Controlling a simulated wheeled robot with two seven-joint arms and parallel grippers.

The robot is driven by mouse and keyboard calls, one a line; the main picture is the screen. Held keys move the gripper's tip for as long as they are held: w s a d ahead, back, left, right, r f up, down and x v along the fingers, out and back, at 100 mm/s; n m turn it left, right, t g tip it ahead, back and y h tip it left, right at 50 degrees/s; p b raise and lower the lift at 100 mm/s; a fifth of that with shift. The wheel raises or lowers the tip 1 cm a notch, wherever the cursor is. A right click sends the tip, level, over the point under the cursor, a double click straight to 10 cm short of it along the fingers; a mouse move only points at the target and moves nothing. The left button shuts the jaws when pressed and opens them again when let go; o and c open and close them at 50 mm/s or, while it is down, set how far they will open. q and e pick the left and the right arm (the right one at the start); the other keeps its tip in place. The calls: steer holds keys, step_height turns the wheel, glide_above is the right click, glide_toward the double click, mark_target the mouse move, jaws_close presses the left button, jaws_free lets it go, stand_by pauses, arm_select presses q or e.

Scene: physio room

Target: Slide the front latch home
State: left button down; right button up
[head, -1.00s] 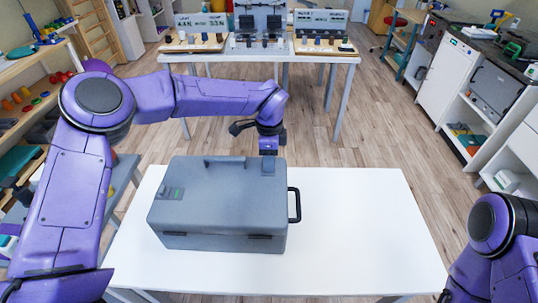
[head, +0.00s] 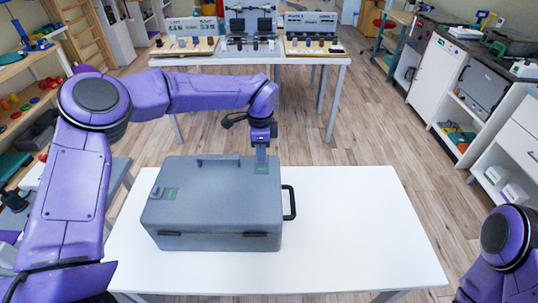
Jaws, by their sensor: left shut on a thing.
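A grey case (head: 212,200) lies closed on the white table (head: 360,220), with a black handle (head: 290,202) on its right side. Two dark fittings show on the near face, the left one (head: 170,234) and the right one (head: 257,234). My right gripper is out of view.
The white table is bare to the right of the case. A bar-like grip (head: 218,160) rises at the lid's far edge. Behind, past open floor, a long table (head: 300,60) carries boards and devices. Shelves and cabinets line both sides.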

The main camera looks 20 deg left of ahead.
arm_select(q)
steer(key=c, duration=1.2)
jaws_free()
steer(key=shift+a, duration=0.1)
steer(key=shift+o, duration=0.2)
steer(key=shift+a, duration=0.1)
steer(key=shift+w+r, duration=0.1)
steer(key=shift+r, duration=0.05)
step_height(320, 180, up, 10)
steer(key=b, duration=0.2)
steer(key=shift+b, duration=0.35)
steer(key=shift+r, duration=0.1)
